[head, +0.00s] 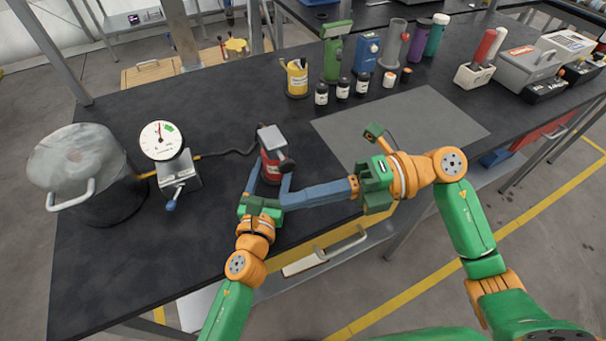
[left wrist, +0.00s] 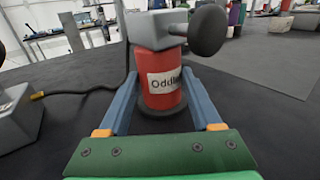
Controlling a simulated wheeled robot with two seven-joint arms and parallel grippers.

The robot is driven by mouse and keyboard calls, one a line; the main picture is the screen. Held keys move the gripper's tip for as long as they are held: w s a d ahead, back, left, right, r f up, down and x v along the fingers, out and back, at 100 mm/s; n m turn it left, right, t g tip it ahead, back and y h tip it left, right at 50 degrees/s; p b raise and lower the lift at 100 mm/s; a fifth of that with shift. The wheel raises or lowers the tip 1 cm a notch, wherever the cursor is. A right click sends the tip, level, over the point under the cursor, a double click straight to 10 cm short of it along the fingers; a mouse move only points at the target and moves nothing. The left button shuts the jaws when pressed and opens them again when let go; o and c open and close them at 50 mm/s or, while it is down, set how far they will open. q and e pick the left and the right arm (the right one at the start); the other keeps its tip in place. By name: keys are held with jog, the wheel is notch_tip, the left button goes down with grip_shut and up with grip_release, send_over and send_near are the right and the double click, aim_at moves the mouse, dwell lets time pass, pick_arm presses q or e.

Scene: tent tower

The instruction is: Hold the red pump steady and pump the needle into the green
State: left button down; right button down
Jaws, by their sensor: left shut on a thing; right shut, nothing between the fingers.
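The red pump (head: 270,168) stands upright on the dark bench, with a grey top and a black knob (left wrist: 208,30) at its right. My left gripper (head: 267,176) is shut on its red body, one blue finger on each side; the left wrist view shows this too (left wrist: 158,95). My right gripper (head: 290,199) is shut and empty, its blue fingers pointing left, just right of and below the pump in the head view. The gauge (head: 161,141) has a white dial with a green patch at upper right; its needle points about straight up, near the patch's left side.
A dark hose (head: 235,150) runs from the gauge to the pump. A large pot (head: 85,170) stands at the left. A yellow cup (head: 297,77), small bottles (head: 343,88) and a grey mat (head: 400,125) lie behind and right. A grey box (head: 528,66) stands far right.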

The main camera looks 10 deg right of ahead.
jog(key=d+f+m+t, duration=0.6)
jog(key=d+t, duration=0.3)
jog(key=d, duration=0.3)
jog(key=shift+w+f+m+h, duration=0.2)
jog(key=shift+f+m+h, duration=0.15)
jog(key=shift+m, duration=0.45)
jog(key=shift+a, duration=0.1)
send_near(283, 171)
jog(key=s+a, duration=0.1)
jog(key=a, duration=0.3)
jog(key=shift+w+a, duration=0.35)
jog(key=shift+w, duration=0.5)
jog(key=shift+w+a, duration=0.35)
jog(key=shift+w, duration=0.5)
jog(key=shift+w, duration=0.1)
jog(key=shift+w+a, duration=0.2)
jog(key=shift+w, duration=0.5)
jog(key=shift+w+a, duration=0.25)
jog(key=shift+w, duration=0.45)
